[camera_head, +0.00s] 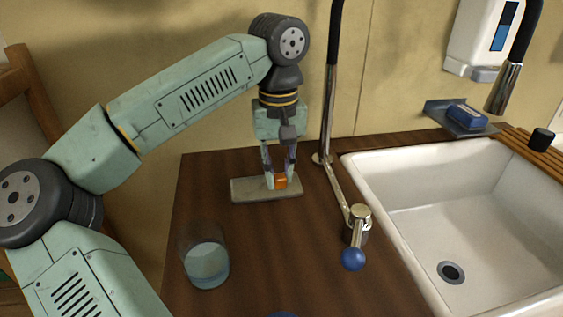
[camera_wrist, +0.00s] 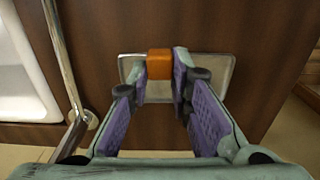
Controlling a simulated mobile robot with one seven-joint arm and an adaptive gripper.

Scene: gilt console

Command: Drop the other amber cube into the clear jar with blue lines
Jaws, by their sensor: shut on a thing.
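My gripper (camera_head: 279,177) points down over a small grey rectangular tray (camera_head: 247,194) near the back of the dark wooden counter. It is shut on an amber cube (camera_head: 281,183). In the wrist view the amber cube (camera_wrist: 159,64) sits between the fingertips, with the tray (camera_wrist: 218,72) behind it. I cannot tell whether the cube touches the tray. A clear jar (camera_head: 205,262) stands upright at the front left of the counter, apart from my gripper. Its lower part looks bluish; separate lines are too faint to make out. No second amber cube shows.
A tall chrome faucet (camera_head: 329,120) and a lever with a blue knob (camera_head: 353,259) stand right of the tray. A white sink (camera_head: 440,220) fills the right side. A soap dish with a blue block (camera_head: 467,115) is behind it. Counter between tray and jar is clear.

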